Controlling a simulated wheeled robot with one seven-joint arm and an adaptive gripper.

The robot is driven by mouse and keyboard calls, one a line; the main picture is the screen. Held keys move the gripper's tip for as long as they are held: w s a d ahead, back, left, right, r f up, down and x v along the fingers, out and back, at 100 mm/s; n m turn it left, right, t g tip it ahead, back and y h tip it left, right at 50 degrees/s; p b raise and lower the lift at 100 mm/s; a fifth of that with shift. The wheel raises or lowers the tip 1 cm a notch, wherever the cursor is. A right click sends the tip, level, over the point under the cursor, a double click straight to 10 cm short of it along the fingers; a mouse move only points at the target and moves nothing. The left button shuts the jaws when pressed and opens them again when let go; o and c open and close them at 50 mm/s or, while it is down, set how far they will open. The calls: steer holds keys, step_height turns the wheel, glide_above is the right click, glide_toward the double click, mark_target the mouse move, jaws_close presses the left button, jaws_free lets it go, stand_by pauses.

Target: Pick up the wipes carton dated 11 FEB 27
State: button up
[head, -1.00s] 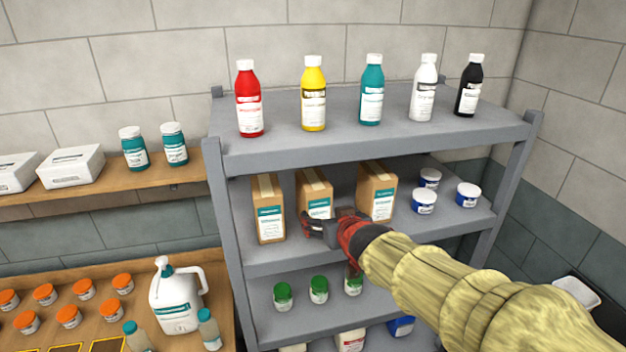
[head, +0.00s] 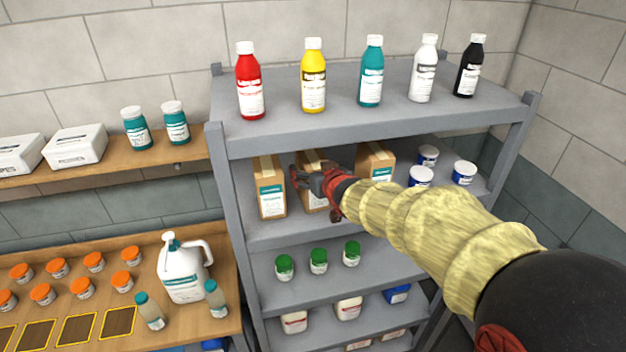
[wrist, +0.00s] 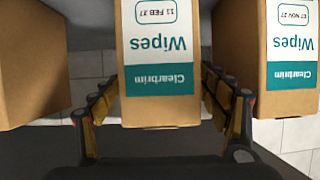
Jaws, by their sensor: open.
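Three brown wipes cartons stand on the second shelf. In the wrist view, upside down, the middle carton (wrist: 160,109) reads "Wipes", "Clearbrim" and 11 FEB 27. It stands upright behind my gripper in the head view (head: 318,160), partly hidden. My gripper (head: 306,182) is open in front of it. In the wrist view its fingers (wrist: 158,80) lie on either side of this carton, with slim gaps. The left carton (head: 268,200) is the right one in the wrist view (wrist: 290,88) and seems dated 17 NOV 27. The right carton (head: 374,160) shows a plain side in the wrist view (wrist: 30,70).
Blue-and-white tubs (head: 420,176) stand right of the cartons. Several bottles (head: 313,80) line the top shelf (head: 380,125) above, and green-lidded jars (head: 318,262) stand below. Gaps beside the middle carton are narrow. A wooden bench (head: 110,250) stands left.

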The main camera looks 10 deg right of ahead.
steer(key=shift+w+f, duration=0.2)
steer(key=shift+w, duration=0.3)
steer(key=shift+c, duration=0.4)
steer(key=c, duration=1.5)
steer(key=shift+r, duration=0.1)
steer(key=shift+c, duration=0.5)
